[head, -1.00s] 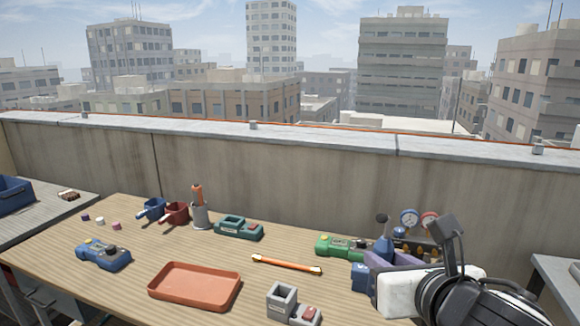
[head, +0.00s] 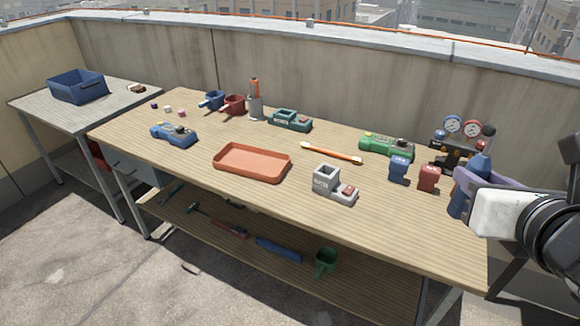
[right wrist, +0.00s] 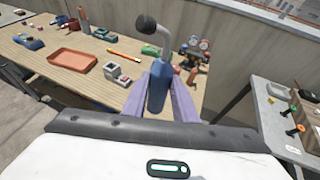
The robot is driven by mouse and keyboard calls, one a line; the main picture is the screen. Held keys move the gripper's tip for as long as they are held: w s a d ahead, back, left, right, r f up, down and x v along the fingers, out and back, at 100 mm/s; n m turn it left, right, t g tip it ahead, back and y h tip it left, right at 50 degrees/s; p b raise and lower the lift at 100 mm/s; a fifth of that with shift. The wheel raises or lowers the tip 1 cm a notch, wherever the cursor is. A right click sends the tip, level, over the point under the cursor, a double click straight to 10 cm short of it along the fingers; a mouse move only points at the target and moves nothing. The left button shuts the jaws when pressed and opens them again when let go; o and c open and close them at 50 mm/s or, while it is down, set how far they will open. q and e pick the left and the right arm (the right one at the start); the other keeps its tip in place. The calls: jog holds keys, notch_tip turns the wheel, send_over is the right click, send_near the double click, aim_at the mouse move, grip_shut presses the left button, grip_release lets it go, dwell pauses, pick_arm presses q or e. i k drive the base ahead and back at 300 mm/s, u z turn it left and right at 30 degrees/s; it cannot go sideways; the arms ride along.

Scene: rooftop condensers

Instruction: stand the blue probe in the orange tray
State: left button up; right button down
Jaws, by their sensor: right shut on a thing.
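The blue probe (head: 480,166) is at the right of the head view, with a blue body and a black ball on top. It is roughly upright, leaning a little. My right gripper (head: 472,184), with purple fingers, is shut on it near the table's right end. In the right wrist view the probe (right wrist: 158,88) stands between the fingers, its grey bent neck and black ball above. The orange tray (head: 252,163) lies flat and empty at the table's front middle, well left of the gripper. My left gripper is not in view.
Between tray and gripper are a grey holder (head: 326,180), an orange-and-white stick (head: 331,152), a green meter (head: 386,146), a blue block (head: 398,168) and a red block (head: 428,178). A gauge set (head: 462,132) stands behind. A blue meter (head: 174,134) lies left of the tray.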

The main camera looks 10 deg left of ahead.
aim_at(259, 167)
jog(key=u, duration=0.05)
jog(key=i, duration=0.4)
jog(key=u, duration=0.65)
jog(key=i, duration=0.6)
jog(key=u, duration=0.45)
